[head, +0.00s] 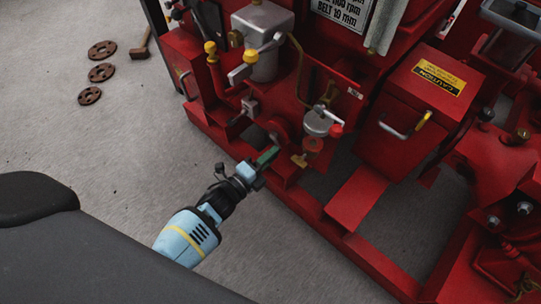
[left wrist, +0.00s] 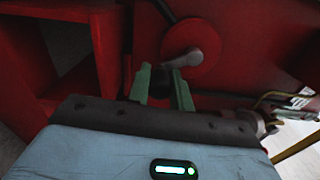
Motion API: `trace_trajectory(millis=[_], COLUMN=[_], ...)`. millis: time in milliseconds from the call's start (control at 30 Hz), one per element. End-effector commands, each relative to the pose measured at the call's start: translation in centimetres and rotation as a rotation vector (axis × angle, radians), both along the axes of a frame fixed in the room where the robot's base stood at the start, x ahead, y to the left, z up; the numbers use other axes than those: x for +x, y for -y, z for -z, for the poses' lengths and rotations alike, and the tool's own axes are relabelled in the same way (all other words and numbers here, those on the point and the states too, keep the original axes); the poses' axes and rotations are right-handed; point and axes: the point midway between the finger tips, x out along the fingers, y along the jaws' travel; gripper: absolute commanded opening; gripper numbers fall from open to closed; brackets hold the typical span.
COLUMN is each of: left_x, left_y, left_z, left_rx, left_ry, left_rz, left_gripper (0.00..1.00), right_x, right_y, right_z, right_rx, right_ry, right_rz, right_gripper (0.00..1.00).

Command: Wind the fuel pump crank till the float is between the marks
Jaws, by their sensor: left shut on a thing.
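The fuel pump crank shows in the left wrist view as a grey arm (left wrist: 186,59) in front of a round red disc (left wrist: 203,47), with a dark grip (left wrist: 168,80) at its end. My left gripper (left wrist: 164,77) has its green fingers on either side of that dark grip and is shut on it. In the head view, the left gripper (head: 266,157) reaches in from below to the low front of the red pumpset, just under the red disc (head: 277,129). The fingers hide most of the crank there. I cannot make out the float or its marks. My right gripper is not in view.
A red box with a yellow caution label (head: 438,77) and a grey handle stands to the right. A grey-topped bowl (head: 318,122) and yellow-knobbed valves sit close above the gripper. Rusty discs (head: 101,72) and a hammer (head: 140,50) lie on the otherwise clear floor at left.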

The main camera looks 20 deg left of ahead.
Motion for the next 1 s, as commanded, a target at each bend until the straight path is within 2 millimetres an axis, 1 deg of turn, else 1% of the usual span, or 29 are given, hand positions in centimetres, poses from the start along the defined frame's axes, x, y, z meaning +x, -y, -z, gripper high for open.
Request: trace_trajectory(millis=[367, 400, 533, 833, 967, 1000], left_x=[-0.1, -0.1, 0.0, -0.2, -1.3, -1.9], left_y=[-0.1, -0.1, -0.1, -0.1, -0.5, -0.7], left_z=[0.1, 0.1, 0.1, 0.0, 0.1, 0.1], left_rx=[0.003, 0.003, 0.002, 0.001, 0.002, 0.002], left_ry=[-0.002, -0.002, -0.001, -0.001, -0.002, -0.003], left_rz=[-0.001, -0.001, -0.001, -0.001, -0.002, -0.002], left_gripper=[0.00, 0.27, 0.43, 0.43, 0.43, 0.43], right_x=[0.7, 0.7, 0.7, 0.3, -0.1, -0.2], right_y=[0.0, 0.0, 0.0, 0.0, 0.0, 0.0], right_z=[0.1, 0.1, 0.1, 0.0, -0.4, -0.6], right_rx=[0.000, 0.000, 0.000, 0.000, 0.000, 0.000], right_ry=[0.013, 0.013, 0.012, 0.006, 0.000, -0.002], right_rz=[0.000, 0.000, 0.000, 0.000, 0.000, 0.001], right_gripper=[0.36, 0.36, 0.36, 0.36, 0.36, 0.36])
